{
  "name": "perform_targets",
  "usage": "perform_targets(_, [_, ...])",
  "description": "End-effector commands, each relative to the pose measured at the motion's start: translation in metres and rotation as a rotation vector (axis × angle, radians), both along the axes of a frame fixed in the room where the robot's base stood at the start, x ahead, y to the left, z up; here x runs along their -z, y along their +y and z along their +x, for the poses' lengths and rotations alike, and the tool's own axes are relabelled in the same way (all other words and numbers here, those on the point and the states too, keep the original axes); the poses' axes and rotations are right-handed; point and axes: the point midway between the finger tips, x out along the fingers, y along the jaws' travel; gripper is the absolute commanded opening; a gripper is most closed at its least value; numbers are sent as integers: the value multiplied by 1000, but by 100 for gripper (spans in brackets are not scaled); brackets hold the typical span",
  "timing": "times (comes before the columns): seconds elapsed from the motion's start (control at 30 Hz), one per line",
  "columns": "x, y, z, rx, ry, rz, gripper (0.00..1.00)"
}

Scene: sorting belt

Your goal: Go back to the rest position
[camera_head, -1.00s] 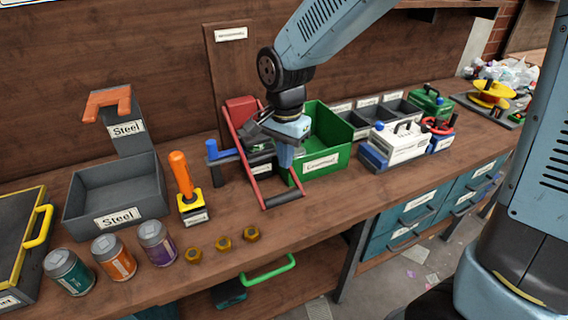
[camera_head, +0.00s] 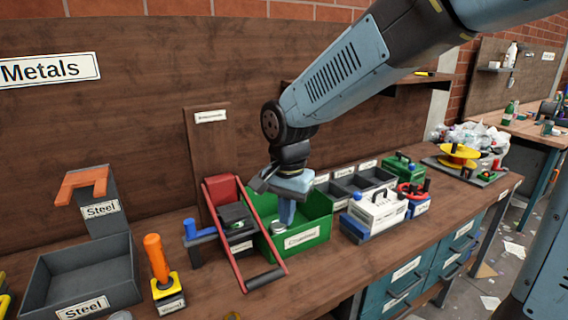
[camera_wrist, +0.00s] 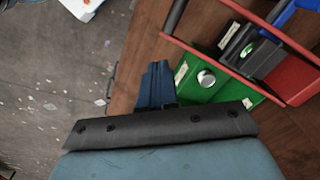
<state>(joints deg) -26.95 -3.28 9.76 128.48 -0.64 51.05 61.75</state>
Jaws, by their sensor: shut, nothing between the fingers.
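My gripper (camera_head: 287,220) hangs pointing down over the left part of the green bin (camera_head: 318,228), beside the red-handled press. It is shut, with nothing seen between its fingers. In the wrist view the blue fingers of my gripper (camera_wrist: 158,84) are together, beside the green bin (camera_wrist: 236,92). A round silver piece (camera_wrist: 207,78) shows by the bin there; I cannot tell exactly what it rests on. My arm reaches in from the upper right.
The press (camera_head: 236,258) with its red frame stands close left of my gripper. An orange-handled tool (camera_head: 158,258) and a grey Steel bin (camera_head: 124,262) are further left. A white case (camera_head: 378,210) and grey trays (camera_head: 362,182) are at right. The space above the bench is open.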

Motion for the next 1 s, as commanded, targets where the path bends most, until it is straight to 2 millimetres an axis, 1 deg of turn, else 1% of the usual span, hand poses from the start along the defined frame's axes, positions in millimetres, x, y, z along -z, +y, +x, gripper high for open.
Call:
perform_targets(0.03, [-11,-18,1,-11,-26,7,0])
perform_targets(0.2, [-40,-71,-3,-85,-105,12,0])
perform_targets(0.27, [-48,-89,-7,-113,-132,11,0])
perform_targets(0.4, [-66,-129,-19,-173,-197,0,0])
perform_targets(0.47, [-73,-145,-26,-199,-227,-9,0])
perform_targets(0.6, [-86,-180,-45,-258,-290,-35,0])
perform_targets(0.7, [-93,-203,-60,-299,-334,-60,0])
perform_targets(0.8, [-97,-221,-75,-339,-372,-88,0])
perform_targets(0.9, [-100,-234,-88,-371,-400,-112,0])
perform_targets(1.0, [-101,-242,-96,-395,-418,-130,0])
